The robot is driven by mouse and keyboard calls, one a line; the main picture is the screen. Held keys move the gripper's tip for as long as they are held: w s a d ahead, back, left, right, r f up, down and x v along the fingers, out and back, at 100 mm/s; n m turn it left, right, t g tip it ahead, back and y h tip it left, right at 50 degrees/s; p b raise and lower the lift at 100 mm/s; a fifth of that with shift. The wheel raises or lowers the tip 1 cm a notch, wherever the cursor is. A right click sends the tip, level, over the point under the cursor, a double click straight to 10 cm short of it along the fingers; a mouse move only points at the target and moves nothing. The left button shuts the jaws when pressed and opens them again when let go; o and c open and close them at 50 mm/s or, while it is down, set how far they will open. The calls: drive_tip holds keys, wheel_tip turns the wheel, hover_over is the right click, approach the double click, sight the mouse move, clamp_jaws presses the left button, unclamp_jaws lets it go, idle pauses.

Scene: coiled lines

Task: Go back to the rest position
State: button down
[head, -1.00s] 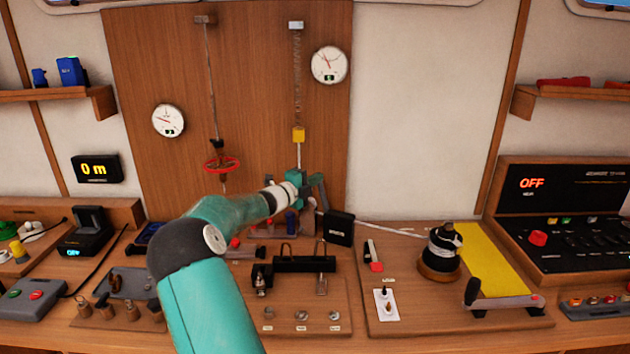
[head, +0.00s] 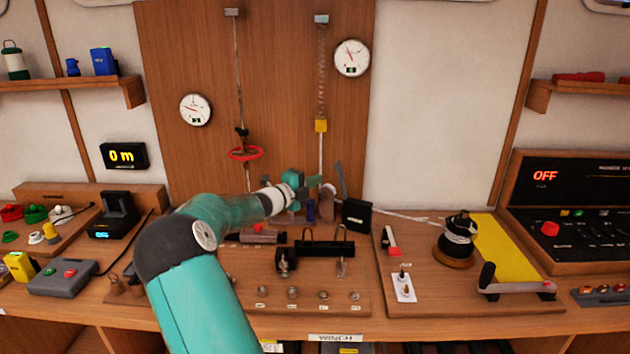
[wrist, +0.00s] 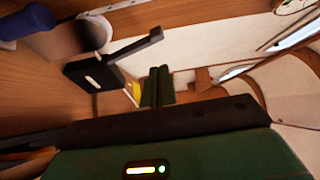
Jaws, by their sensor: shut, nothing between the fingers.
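My teal arm reaches from the lower middle of the head view toward the back of the bench. My gripper (head: 318,183) is at its end, above the back of the bench near the wooden panel. Its small fingers (wrist: 158,87) show in the wrist view, shut with nothing between them. A black box (head: 356,215) with a grey lever stands just to the right of the gripper. The box also shows in the wrist view (wrist: 93,75), left of the fingers. The gripper looks apart from it.
A black-wound spool (head: 458,238) stands on the right board. A black bar fixture (head: 325,249) sits below the gripper. The air above the right board is clear.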

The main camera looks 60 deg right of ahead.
idle(0.3)
drive_tip(key=shift+d, duration=0.1)
drive_tip(key=w+a+f+m+t+y, duration=0.1)
drive_tip(key=a+m+t+y, duration=0.7)
drive_tip(key=a+m, duration=1.9)
drive_tip(key=s+a+m+t+y, duration=0.1)
drive_tip(key=s+a+m+y, duration=0.1)
drive_tip(key=a, duration=1)
drive_tip(key=s+a+m+t+y, duration=0.1)
drive_tip(key=s+a+y, duration=0.3)
drive_tip(key=a, duration=0.9)
drive_tip(key=s+a+m+t+y, duration=0.1)
drive_tip(key=s+a+m+y, duration=0.2)
drive_tip(key=a, duration=0.9)
drive_tip(key=shift+s+a+r, duration=0.35)
drive_tip(key=shift+s+r, duration=0.1)
